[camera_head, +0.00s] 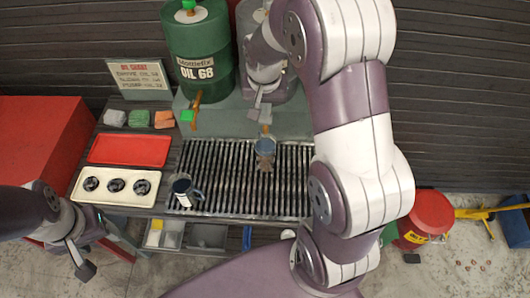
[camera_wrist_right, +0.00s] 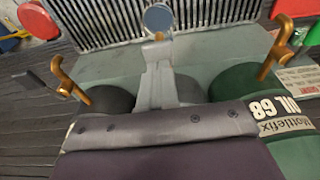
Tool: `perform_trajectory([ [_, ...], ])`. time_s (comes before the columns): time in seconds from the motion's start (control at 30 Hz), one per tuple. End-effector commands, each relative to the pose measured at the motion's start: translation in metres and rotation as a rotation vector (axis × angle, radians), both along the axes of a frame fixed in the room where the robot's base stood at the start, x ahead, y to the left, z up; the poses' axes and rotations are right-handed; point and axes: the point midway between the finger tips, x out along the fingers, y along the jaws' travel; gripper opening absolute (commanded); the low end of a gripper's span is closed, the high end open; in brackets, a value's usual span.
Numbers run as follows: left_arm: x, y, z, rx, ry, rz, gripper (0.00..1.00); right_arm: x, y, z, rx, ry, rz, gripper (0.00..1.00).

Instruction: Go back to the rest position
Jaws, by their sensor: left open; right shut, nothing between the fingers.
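My right arm rises from the bottom of the head view and bends over to the drums at the back. My right gripper (camera_head: 257,108) is shut and empty in front of the grey drum, near its tap. In the right wrist view the closed fingers (camera_wrist_right: 157,48) point toward the grate, between the two drums' taps, with nothing held. My left gripper (camera_head: 88,246) is open and empty at the lower left, in front of the bench's left end.
A red tray (camera_head: 129,150) and a white holder (camera_head: 116,198) lie left. A red container (camera_head: 425,212) stands right.

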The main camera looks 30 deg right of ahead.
Motion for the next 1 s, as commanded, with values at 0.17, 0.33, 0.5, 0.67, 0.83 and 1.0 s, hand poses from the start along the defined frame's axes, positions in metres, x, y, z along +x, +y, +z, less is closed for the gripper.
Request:
perform_trajectory([
  [0.17, 0.000, 0.000, 0.039, 0.000, -0.001, 0.000, 0.58, 0.000, 0.000, 0.044, -0.001, -0.001, 0.000, 0.00],
  [0.33, 0.000, 0.000, 0.036, 0.000, 0.000, 0.000, 0.58, 0.000, 0.000, 0.042, 0.000, 0.000, 0.000, 0.00],
  [0.5, 0.000, 0.000, 0.035, 0.000, 0.000, 0.000, 0.58, 0.000, 0.000, 0.042, -0.001, -0.001, 0.000, 0.00],
  [0.67, 0.000, 0.000, 0.035, 0.000, 0.000, 0.000, 0.58, 0.000, 0.000, 0.042, -0.001, -0.001, 0.000, 0.00],
  [0.83, 0.000, 0.000, 0.032, 0.000, -0.001, 0.000, 0.58, -0.026, 0.012, 0.024, 0.000, 0.035, 0.193, 0.00],
  [1.0, 0.000, 0.000, 0.002, 0.000, 0.000, 0.000, 0.58, -0.100, 0.055, -0.013, 0.019, 0.080, 0.469, 0.00],
])
